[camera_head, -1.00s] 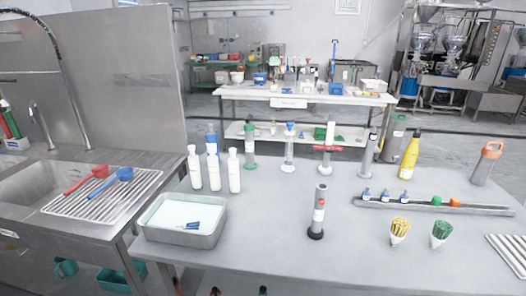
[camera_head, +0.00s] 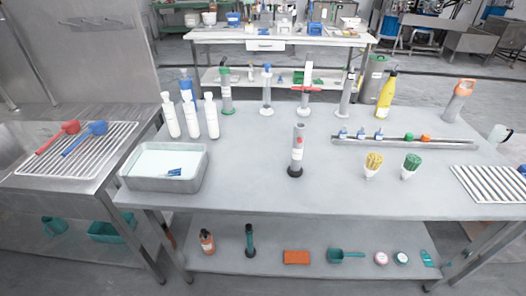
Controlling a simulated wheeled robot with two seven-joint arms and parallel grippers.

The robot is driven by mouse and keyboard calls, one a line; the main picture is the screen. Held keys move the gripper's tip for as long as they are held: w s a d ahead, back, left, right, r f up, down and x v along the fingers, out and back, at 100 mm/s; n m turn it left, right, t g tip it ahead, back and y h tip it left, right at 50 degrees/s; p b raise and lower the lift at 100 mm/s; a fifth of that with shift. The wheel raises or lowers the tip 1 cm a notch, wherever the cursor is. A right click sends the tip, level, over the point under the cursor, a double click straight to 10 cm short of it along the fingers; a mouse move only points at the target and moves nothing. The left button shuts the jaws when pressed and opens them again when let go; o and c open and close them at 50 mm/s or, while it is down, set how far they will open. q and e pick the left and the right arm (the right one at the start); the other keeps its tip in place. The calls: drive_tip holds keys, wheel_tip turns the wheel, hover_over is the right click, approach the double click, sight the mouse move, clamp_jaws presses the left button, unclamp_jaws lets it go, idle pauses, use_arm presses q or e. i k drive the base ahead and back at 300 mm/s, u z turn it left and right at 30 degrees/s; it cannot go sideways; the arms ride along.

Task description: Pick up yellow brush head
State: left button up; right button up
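A small white piece with a yellow bristle-like top (camera_head: 373,165) stands on the grey table (camera_head: 240,185), right of centre. It looks like the yellow brush head, though it is too small to be sure. A similar piece with a green top (camera_head: 411,166) stands just to its right. Neither of my grippers is in view, and nothing touches the yellow piece.
A grey cylinder on a black base (camera_head: 297,152) stands left of the yellow piece. A metal rail (camera_head: 450,143) with small blue, green and orange items lies behind it. White bottles (camera_head: 190,119) and a grey tray (camera_head: 132,181) are at left. A striped rack (camera_head: 490,183) is at right.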

sight(373, 163)
drive_tip(key=z, duration=2.55)
drive_tip(key=i, duration=2.65)
drive_tip(key=u, duration=3.15)
drive_tip(key=i, duration=0.5)
drive_tip(key=u, duration=0.1)
